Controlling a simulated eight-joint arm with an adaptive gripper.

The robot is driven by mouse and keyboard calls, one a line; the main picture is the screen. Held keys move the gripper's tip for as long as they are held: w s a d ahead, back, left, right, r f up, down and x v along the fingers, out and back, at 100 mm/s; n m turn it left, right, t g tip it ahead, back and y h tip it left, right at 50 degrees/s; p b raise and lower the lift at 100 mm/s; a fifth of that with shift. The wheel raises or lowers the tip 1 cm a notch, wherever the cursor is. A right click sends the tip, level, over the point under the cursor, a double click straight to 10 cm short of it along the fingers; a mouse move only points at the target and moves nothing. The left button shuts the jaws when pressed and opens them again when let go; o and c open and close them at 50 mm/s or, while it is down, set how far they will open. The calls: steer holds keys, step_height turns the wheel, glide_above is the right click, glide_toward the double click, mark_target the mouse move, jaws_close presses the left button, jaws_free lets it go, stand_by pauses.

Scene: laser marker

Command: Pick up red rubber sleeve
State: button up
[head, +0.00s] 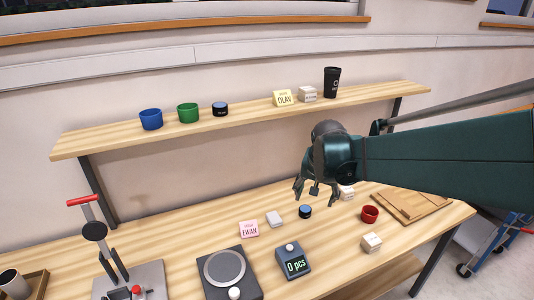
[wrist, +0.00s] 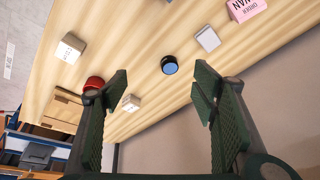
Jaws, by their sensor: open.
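The red rubber sleeve (head: 369,214) looks like a short red cup or ring, standing on the wooden workbench to the right of my gripper. In the wrist view the red sleeve (wrist: 93,82) shows at the left, partly hidden behind the left finger. My gripper (head: 316,192) hangs above the bench, fingers downward, apart from the sleeve. In the wrist view my gripper (wrist: 160,82) has its two green-padded fingers wide apart with nothing between them.
A dark round tin (head: 305,212) stands on the bench near my gripper. A white block (head: 371,243) is in front of the sleeve, and a wooden board (head: 412,206) lies right of it. A counting scale (head: 293,261) is at the front. A shelf (head: 250,110) with cups runs behind.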

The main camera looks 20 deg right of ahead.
steer(key=w+d+f+m+g+p, duration=0.1)
steer(key=d+f+m, duration=0.1)
steer(key=d, duration=0.5)
steer(key=w+d+f+m+g+p, duration=0.1)
steer(key=w+d+f+m+p, duration=0.1)
steer(key=d, duration=0.5)
steer(key=m+g+p, duration=0.2)
steer(key=m+p, duration=0.1)
steer(key=m, duration=0.2)
glide_toward(370, 212)
steer(key=shift+s+a+r, duration=0.15)
steer(key=shift+s+a, duration=0.3)
steer(key=shift+s, duration=0.15)
steer(key=shift+s+a+r, duration=0.2)
steer(key=shift+s+a, duration=0.3)
steer(key=shift+s, duration=0.05)
steer(key=shift+t, duration=0.3)
steer(key=shift+d+f, duration=0.2)
steer(key=shift+f, duration=1.1)
steer(key=shift+f, duration=0.1)
steer(key=shift+d+f+b, duration=0.25)
steer(key=shift+f+b, duration=0.15)
steer(key=shift+f, duration=0.85)
steer(key=shift+d+f+b, duration=0.25)
steer(key=shift+f+b, duration=0.15)
steer(key=shift+f, duration=0.8)
